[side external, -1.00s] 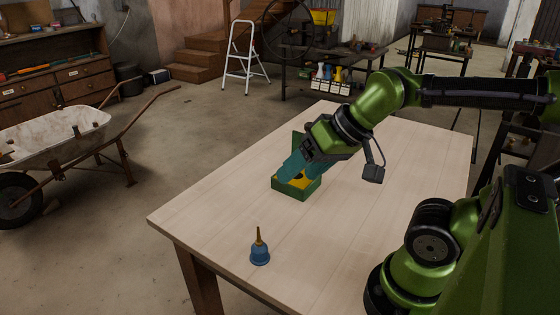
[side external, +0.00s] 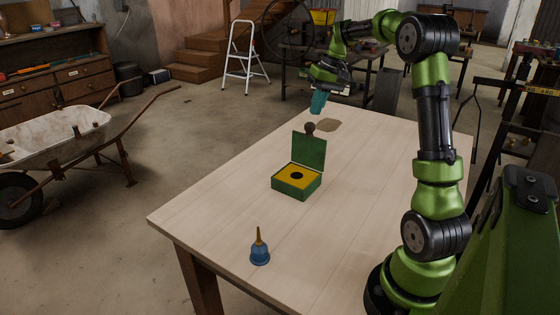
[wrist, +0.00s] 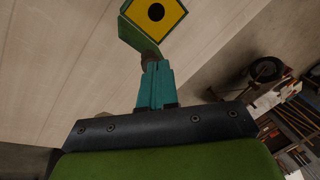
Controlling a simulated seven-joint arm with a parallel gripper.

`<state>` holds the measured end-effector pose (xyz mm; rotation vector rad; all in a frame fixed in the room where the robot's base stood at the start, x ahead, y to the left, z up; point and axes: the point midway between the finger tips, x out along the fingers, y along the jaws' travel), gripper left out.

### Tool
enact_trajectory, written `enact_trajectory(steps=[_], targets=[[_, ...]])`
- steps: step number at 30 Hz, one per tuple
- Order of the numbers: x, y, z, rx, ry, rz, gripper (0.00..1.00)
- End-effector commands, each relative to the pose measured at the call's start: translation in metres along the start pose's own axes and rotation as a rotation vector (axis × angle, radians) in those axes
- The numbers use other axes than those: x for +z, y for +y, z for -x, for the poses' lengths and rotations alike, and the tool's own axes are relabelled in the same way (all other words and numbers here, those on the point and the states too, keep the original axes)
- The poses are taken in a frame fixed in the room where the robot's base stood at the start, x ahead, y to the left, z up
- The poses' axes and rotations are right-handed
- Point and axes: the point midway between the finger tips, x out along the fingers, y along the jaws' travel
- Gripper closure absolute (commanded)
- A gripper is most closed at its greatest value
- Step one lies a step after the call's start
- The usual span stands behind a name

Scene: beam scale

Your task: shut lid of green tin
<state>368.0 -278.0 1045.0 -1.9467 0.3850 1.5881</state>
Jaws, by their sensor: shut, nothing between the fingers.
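The green tin (side external: 297,190) sits on the table with its lid (side external: 310,152) standing up, open, at its far side. Inside is a yellow surface with a round black spot in the middle. A dark brown knob (side external: 310,128) shows at the lid's top edge. My gripper (side external: 318,104) is shut and empty, up in the air beyond the lid, with its teal fingers pointing down. In the wrist view the fingers (wrist: 155,85) point toward the lid (wrist: 138,36) and the yellow inside (wrist: 155,14). The knob (wrist: 149,58) shows near the fingertips; I cannot tell whether they touch.
A blue bell-shaped object with a brass-coloured top (side external: 260,252) stands near the table's front corner. A flat tan oval (side external: 328,125) lies on the table behind the lid. The wooden table (side external: 390,160) is otherwise clear around the tin.

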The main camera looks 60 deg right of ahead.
Motion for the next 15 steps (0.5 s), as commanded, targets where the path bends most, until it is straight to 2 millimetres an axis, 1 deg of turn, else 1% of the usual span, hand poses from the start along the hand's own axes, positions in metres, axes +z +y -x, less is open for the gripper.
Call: enact_trajectory(steps=[1, 2, 3, 5, 6, 9, 12, 14, 15], targets=[[-0.016, 0.028, -0.003, -0.015, -0.022, 0.001, 1.0], [-0.024, 0.041, -0.004, -0.029, -0.034, 0.012, 1.0], [-0.032, 0.059, -0.005, -0.047, -0.048, 0.031, 1.0], [-0.043, 0.084, -0.006, -0.081, -0.063, 0.063, 1.0], [-0.048, 0.101, -0.006, -0.105, -0.069, 0.089, 1.0], [-0.057, 0.136, -0.005, -0.175, -0.067, 0.17, 1.0], [-0.063, 0.157, 0.0, -0.248, -0.039, 0.282, 1.0], [-0.066, 0.158, 0.008, -0.288, -0.011, 0.369, 1.0], [-0.068, 0.151, 0.016, -0.311, 0.011, 0.436, 1.0]])
